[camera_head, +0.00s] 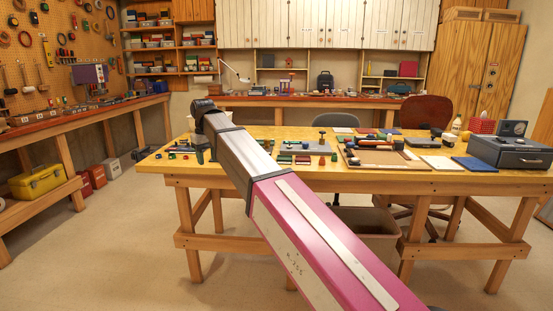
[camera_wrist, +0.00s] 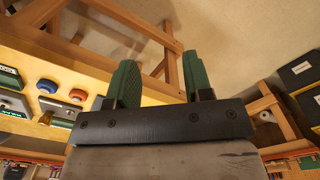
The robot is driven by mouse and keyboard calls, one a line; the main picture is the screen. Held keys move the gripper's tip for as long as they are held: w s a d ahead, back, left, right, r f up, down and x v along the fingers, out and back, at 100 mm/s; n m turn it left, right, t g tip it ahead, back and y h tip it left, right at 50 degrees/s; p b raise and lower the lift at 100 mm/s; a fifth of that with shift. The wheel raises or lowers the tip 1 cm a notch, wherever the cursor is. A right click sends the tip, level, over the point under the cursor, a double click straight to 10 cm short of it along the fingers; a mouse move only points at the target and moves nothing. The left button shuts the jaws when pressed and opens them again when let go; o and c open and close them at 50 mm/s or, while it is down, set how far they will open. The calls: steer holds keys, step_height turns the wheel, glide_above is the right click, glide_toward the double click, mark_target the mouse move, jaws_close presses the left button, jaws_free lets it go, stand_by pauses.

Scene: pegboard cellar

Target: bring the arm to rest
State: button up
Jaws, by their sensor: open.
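My gripper (camera_wrist: 160,80) shows in the wrist view with its two green fingers apart and nothing between them. In the head view my arm reaches forward from the lower right, and my gripper (camera_head: 202,150) hangs at its far end, small and partly hidden. It is by the left part of the yellow-topped table (camera_head: 155,161); I cannot tell how far it is from the tabletop. The wrist view is steeply tilted, with the table edge and small items at its left.
Several small parts and a tray (camera_head: 352,163) lie on the table. A grey cash box (camera_head: 510,153) stands at its right end. A bin (camera_head: 367,222) and chairs (camera_head: 425,112) are under and behind it. A workbench with a yellow toolbox (camera_head: 38,182) is at left.

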steer(key=s+d+f+m, duration=0.1)
steer(key=d+f+m, duration=0.3)
steer(key=d+f, duration=2)
steer(key=s+d+f+m, duration=0.2)
steer(key=s+d+f, duration=0.4)
steer(key=d+f, duration=0.2)
steer(key=s+d+f+m, duration=0.2)
steer(key=s+d+f, duration=0.5)
steer(key=d, duration=0.5)
steer(key=shift+f, duration=0.6)
